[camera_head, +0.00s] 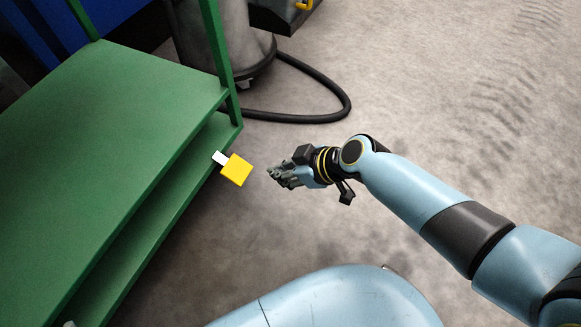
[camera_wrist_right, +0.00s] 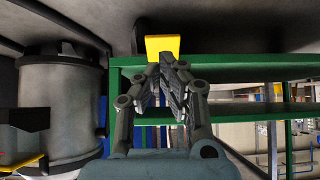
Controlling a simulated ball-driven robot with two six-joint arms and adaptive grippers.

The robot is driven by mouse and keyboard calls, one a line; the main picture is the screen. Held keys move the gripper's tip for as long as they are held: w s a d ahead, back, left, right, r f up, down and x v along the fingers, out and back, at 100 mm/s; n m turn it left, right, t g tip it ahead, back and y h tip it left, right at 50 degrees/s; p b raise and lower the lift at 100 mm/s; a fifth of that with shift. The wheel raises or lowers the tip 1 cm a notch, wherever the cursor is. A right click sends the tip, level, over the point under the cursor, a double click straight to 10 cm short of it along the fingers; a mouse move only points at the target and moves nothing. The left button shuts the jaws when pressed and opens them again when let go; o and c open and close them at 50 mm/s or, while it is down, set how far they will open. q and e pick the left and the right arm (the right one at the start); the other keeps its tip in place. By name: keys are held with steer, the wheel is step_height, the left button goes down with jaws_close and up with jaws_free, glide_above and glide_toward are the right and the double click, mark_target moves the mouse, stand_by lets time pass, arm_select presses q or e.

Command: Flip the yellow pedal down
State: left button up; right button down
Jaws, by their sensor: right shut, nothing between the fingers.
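The yellow pedal (camera_head: 236,170) is a flat square plate on a short white stem (camera_head: 220,158) that sticks out from the edge of the green bench. My right gripper (camera_head: 271,173) is shut and empty, just to the right of the pedal, with a small gap between them in the head view. In the right wrist view the pedal (camera_wrist_right: 163,46) shows beyond the tips of my right gripper (camera_wrist_right: 168,62). I cannot tell there whether they touch. My left gripper is in neither view.
The green bench (camera_head: 120,105) with a lower shelf (camera_head: 150,205) fills the left side. A grey drum (camera_head: 218,45) and a black hose (camera_head: 310,117) lie behind it. The concrete floor (camera_head: 450,110) right of the bench is open.

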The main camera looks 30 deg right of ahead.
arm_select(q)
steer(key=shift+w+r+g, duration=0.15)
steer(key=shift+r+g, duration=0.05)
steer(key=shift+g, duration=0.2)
arm_select(e)
steer(key=shift+s+d+r, duration=0.25)
steer(key=shift+s+d, duration=0.35)
steer(key=shift+s, duration=0.2)
